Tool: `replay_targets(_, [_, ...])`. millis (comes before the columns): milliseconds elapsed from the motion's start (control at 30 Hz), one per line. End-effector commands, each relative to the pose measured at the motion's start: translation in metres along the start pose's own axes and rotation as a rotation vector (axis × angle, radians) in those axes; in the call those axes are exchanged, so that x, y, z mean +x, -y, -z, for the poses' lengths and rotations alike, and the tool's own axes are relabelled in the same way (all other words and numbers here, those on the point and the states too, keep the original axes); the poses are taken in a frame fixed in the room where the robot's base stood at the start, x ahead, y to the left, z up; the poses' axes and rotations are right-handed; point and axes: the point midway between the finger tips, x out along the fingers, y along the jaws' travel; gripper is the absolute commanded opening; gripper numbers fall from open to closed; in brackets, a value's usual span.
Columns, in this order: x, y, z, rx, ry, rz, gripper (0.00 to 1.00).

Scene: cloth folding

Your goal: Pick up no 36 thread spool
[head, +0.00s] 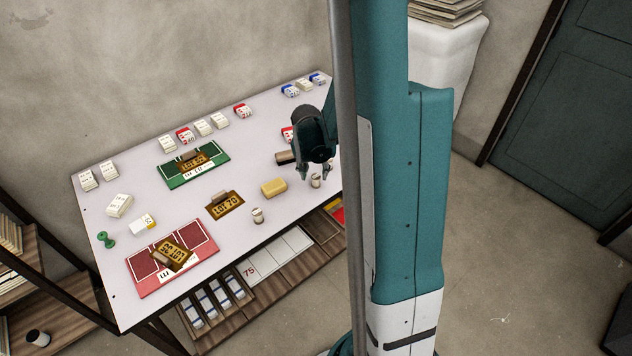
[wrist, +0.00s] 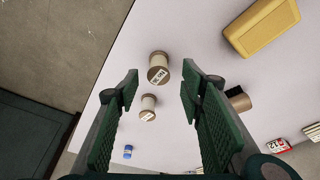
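My gripper (head: 314,172) hangs over the right part of the table, its fingers apart and empty. In the wrist view the green fingers of my gripper (wrist: 160,76) stand either side of a pale spool (wrist: 158,68) with brown ends. Its tilted label starts with "No"; its number is too small to read surely. In the head view one spool (head: 315,181) is right below my fingertips, and another spool (head: 257,215) stands left, near the front edge. Which is no 36 I cannot tell.
A yellow block (head: 273,187) and a brown stamp-like piece (head: 285,157) lie left of my gripper. Green (head: 205,176) and red (head: 147,283) boards and several small boxes (head: 203,127) occupy the table (head: 105,283). My column hides its right end.

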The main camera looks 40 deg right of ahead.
Motion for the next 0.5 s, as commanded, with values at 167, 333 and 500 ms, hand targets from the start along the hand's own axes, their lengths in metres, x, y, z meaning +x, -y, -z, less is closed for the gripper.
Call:
replay_targets(167, [0.020, -0.002, -0.002, 0.000, 0.000, 0.000, 0.39])
replay_targets(333, [0.036, -0.003, -0.002, 0.000, 0.000, 0.000, 0.39])
replay_targets(500, [0.045, -0.002, -0.002, 0.000, 0.000, 0.000, 0.39])
